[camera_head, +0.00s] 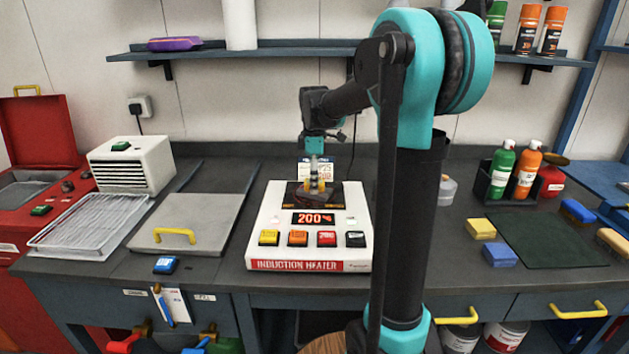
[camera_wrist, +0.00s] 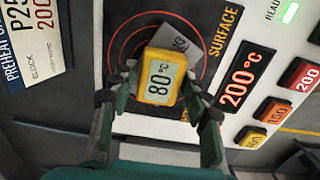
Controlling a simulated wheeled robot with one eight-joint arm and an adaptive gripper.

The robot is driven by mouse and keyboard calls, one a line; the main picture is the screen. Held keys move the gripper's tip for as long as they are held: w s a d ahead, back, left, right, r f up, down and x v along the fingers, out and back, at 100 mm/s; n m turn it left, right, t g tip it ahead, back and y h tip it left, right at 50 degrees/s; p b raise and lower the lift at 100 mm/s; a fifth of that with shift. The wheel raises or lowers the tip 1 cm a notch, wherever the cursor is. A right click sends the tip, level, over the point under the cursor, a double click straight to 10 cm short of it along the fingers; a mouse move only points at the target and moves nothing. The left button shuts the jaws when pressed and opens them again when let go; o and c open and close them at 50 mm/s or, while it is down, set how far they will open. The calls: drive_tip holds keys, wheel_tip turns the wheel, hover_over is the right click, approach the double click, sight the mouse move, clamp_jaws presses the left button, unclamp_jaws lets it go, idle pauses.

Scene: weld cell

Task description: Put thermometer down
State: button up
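The thermometer (camera_wrist: 160,77) is a small yellow device whose display reads 80 °C. It sits between the two green fingertips of my gripper (camera_wrist: 160,80), which are closed in against its sides. In the head view my gripper (camera_head: 315,181) points down over the dark heating surface of the induction heater (camera_head: 262,218), and the yellow thermometer shows small between the fingers. A grey metal block (camera_wrist: 186,45) marked P25 lies on the ringed surface beside and partly behind the thermometer. Whether the thermometer touches the block or surface I cannot tell.
The heater display reads 200 °C, above several coloured buttons. A grey plate with a yellow handle (camera_head: 188,217) and a wire rack (camera_head: 92,222) lie to the left. A dark mat (camera_head: 548,240), sponges and a bottle caddy (camera_head: 496,190) are on the right. A preheat card (camera_wrist: 35,38) stands behind the heater.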

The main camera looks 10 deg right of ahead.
drive_tip(key=shift+o, duration=1)
drive_tip(key=shift+r, duration=0.1)
wheel_tip(320, 180, up, 12)
drive_tip(key=shift+s, duration=0.1)
idle(3.8)
